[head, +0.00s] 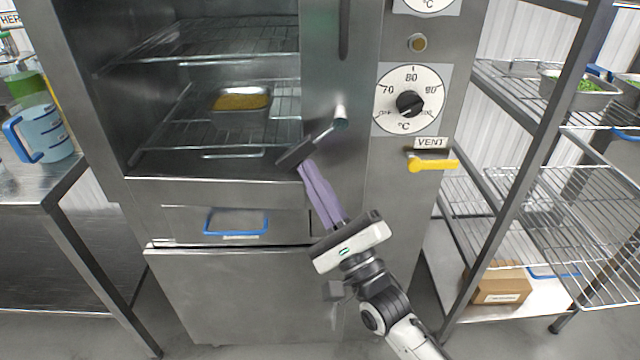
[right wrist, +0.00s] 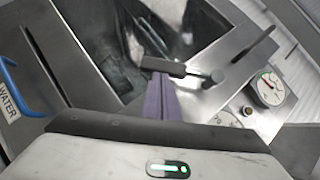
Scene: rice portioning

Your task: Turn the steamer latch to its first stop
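The steamer latch is a metal lever with a dark grip (head: 296,152). It runs from its round pivot (head: 341,115) down and to the left, in front of the open cooking chamber's right edge. The dark grip also shows in the right wrist view (right wrist: 163,66). My right gripper (head: 305,168) has its purple fingers close together, shut. Their tips are right at the lower side of the grip; I cannot tell whether they touch it. The fingers also show in the right wrist view (right wrist: 156,80), with nothing visible between them. My left gripper is not in view.
The chamber holds wire racks and a metal pan of yellow food (head: 241,103). A temperature dial (head: 409,99) and yellow vent lever (head: 432,164) are right of the latch. A blue-handled water jug (head: 43,133) stands on the left table. A wire shelf unit (head: 510,200) stands right.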

